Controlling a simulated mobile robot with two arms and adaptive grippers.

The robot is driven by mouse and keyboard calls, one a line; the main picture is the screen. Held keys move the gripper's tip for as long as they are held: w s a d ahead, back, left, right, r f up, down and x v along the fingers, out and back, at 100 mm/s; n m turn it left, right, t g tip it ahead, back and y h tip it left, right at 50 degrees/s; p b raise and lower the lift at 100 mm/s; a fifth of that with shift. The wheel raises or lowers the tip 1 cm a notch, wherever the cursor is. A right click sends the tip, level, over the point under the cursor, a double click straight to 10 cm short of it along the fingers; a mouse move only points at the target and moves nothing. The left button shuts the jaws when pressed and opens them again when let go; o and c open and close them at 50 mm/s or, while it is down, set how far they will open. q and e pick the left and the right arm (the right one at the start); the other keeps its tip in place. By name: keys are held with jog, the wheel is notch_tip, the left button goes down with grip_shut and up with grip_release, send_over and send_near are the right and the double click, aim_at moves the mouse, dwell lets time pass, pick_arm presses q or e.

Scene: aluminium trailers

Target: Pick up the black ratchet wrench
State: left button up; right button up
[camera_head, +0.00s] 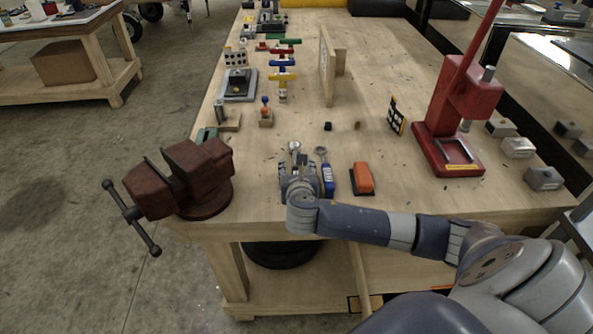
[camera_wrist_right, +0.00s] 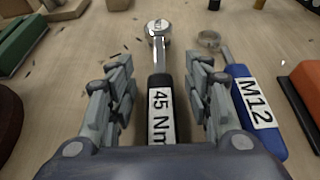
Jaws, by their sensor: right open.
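The black ratchet wrench (camera_wrist_right: 158,86) has a chrome head and a white "45 Nm" label on its handle. It lies on the wooden bench, its head pointing away from me. In the head view only its chrome head (camera_head: 294,147) shows clearly, beyond my gripper. My right gripper (camera_wrist_right: 158,70) is open, with one finger on each side of the black handle and visible gaps to it. In the head view my right gripper (camera_head: 299,172) is low over the bench's near end. The near end of the handle is hidden by the gripper body. My left gripper is not in view.
A blue wrench labelled M12 (camera_wrist_right: 256,108) lies close to the right finger; it also shows in the head view (camera_head: 327,178). An orange and black block (camera_head: 363,178) lies right of it. A red vise (camera_head: 190,178) stands left, a red press (camera_head: 455,110) right. Bench beyond is partly clear.

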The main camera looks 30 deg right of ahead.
aim_at(296, 169)
grip_shut()
jog(key=shift+r, duration=0.1)
jog(key=shift+r, duration=0.45)
notch_tip(296, 169, up, 2)
jog(key=shift+w+r, duration=0.1)
jog(key=s+a+r+b, duration=0.1)
jog(key=s+a, duration=0.2)
jog(key=s, duration=0.4)
jog(key=s+a+r+b, duration=0.1)
jog(key=s+a, duration=0.3)
jog(key=s, duration=0.4)
jog(key=s+a+r, duration=0.1)
jog(key=a+r, duration=0.3)
jog(key=a, duration=0.6)
jog(key=shift+s+y, duration=0.3)
jog(key=shift+s, duration=0.05)
